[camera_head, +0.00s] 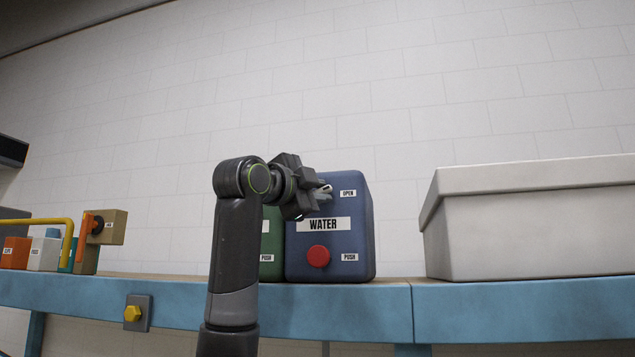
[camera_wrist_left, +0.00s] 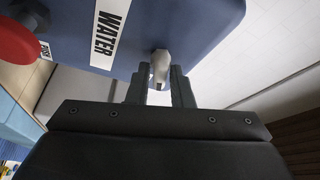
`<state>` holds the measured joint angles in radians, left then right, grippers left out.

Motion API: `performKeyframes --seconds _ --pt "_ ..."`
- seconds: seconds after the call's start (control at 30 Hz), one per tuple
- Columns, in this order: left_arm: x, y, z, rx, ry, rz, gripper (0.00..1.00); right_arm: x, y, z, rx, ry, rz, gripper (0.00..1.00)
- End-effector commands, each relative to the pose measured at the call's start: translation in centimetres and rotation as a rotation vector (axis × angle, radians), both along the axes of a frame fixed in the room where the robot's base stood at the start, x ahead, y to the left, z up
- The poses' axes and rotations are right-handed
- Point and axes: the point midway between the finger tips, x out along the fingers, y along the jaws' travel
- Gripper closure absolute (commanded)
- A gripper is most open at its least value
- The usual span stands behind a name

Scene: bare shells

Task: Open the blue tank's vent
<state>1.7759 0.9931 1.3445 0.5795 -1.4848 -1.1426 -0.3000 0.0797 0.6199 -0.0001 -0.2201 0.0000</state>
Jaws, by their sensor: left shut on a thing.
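The blue tank (camera_head: 354,228) stands on the bench with a WATER label, a red push button (camera_head: 318,256), and small OPEN and PUSH labels on its front. My left gripper (camera_head: 318,193) is at the tank's upper front, left of the OPEN label. The left wrist view shows its two fingers (camera_wrist_left: 160,90) shut on a light grey vent lever (camera_wrist_left: 160,64) that sticks out of the tank's face. The lever's base is partly hidden by the gripper in the head view. My right gripper is in neither view.
A green tank (camera_head: 270,245) stands just left of the blue one, partly behind my arm. A lidded light box (camera_head: 530,232) stands to the right. At left are a yellow rail (camera_head: 40,221) and small coloured blocks. Bare bench lies between blue tank and box.

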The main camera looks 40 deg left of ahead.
Motion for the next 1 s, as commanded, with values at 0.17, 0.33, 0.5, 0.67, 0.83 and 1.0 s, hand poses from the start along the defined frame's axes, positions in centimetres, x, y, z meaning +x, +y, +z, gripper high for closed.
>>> performKeyframes --seconds 0.17,0.33,0.5,0.67,0.83,1.0 --pt "-0.04 0.0 0.12 0.124 0.069 -0.001 1.0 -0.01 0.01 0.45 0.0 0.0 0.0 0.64" --pt "-0.02 0.01 0.03 0.219 0.123 -0.001 1.0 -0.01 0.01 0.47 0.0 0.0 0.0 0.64" --pt "0.01 0.02 -0.03 0.283 0.158 -0.001 1.0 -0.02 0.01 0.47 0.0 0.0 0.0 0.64" --pt "-0.01 0.02 -0.01 0.316 0.176 0.0 1.0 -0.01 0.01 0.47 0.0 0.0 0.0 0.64" --pt "0.01 0.02 -0.03 0.331 0.184 0.0 1.0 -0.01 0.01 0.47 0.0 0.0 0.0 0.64" --pt "0.01 0.02 -0.04 0.332 0.184 0.001 1.0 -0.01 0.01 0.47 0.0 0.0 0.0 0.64"
